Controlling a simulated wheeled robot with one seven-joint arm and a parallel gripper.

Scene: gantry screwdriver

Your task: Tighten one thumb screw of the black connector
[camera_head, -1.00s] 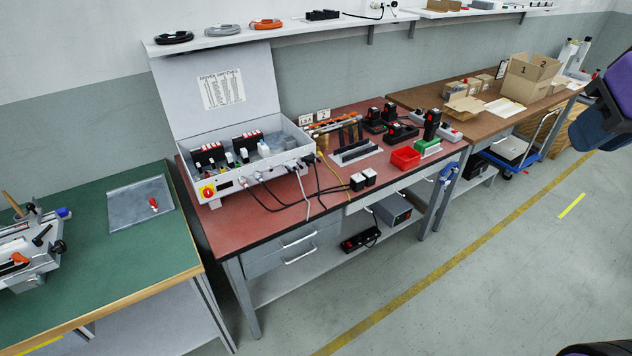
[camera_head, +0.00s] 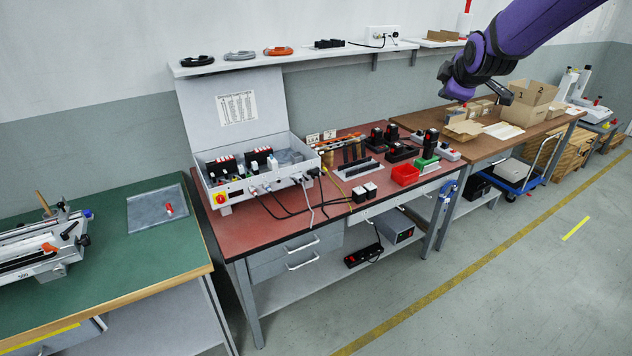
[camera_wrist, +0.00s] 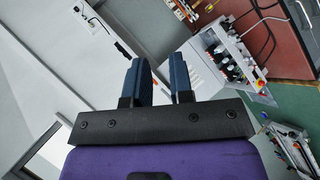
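The open grey control box (camera_head: 262,186) stands on the red-topped bench, with several cable plugs along its front wall. A black plug (camera_head: 313,173) sits near the right end of that wall. I take it for the black connector; its thumb screws are too small to make out. The box also shows in the wrist view (camera_wrist: 215,62), tilted, at upper right. My gripper (camera_wrist: 160,72) has two blue fingers apart with nothing between them. It is in the air, well away from the box. In the head view my arm reaches in at upper right, above the brown bench.
A red bin (camera_head: 405,175), black chargers and two small black-and-white blocks stand on the red bench (camera_head: 240,235). Loose cables cross its front. A wall shelf (camera_head: 290,59) runs above. Cartons (camera_head: 531,100) stand on the brown bench. The floor in front is clear.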

